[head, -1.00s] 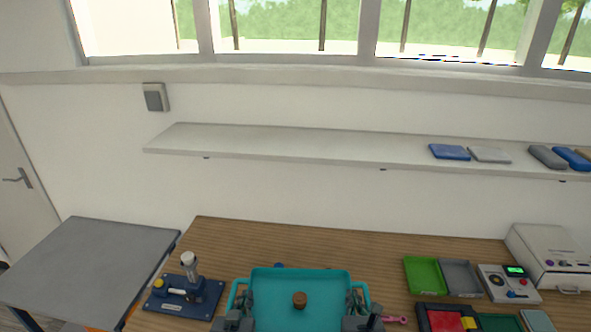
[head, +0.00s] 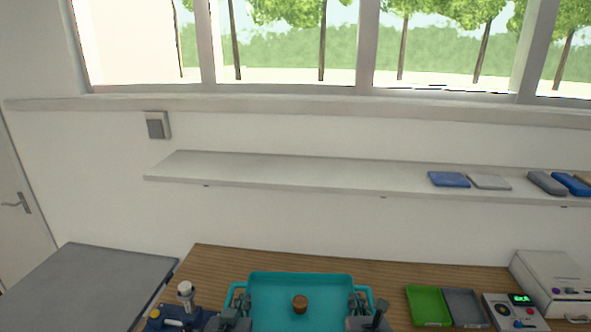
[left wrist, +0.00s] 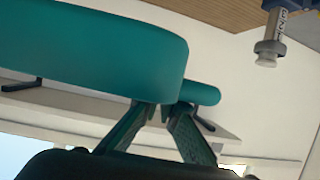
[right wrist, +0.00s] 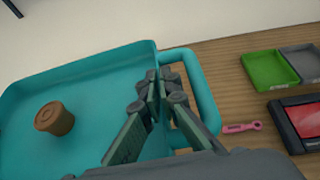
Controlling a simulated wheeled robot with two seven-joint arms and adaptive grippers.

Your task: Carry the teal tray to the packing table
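The teal tray (head: 300,285) is at the bottom middle of the head view, over the wooden table, with a small brown round piece (head: 300,304) standing in it. My left gripper (head: 240,305) is at its left side and appears closed around the left handle; the left wrist view shows the fingers against the teal bar (left wrist: 165,112). My right gripper (head: 362,303) is at its right side; in the right wrist view its fingers (right wrist: 160,85) are closed on the tray's right rim beside the handle loop (right wrist: 200,90). The packing table cannot be identified for certain.
A wooden table (head: 440,272) lies below, with a green bin (head: 428,305), a grey bin (head: 464,307), a meter (head: 515,312) and a white box (head: 555,285). A blue fixture (head: 182,315) is left. A grey-topped table (head: 85,280) stands further left. A pink wrench (right wrist: 240,128) lies right.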

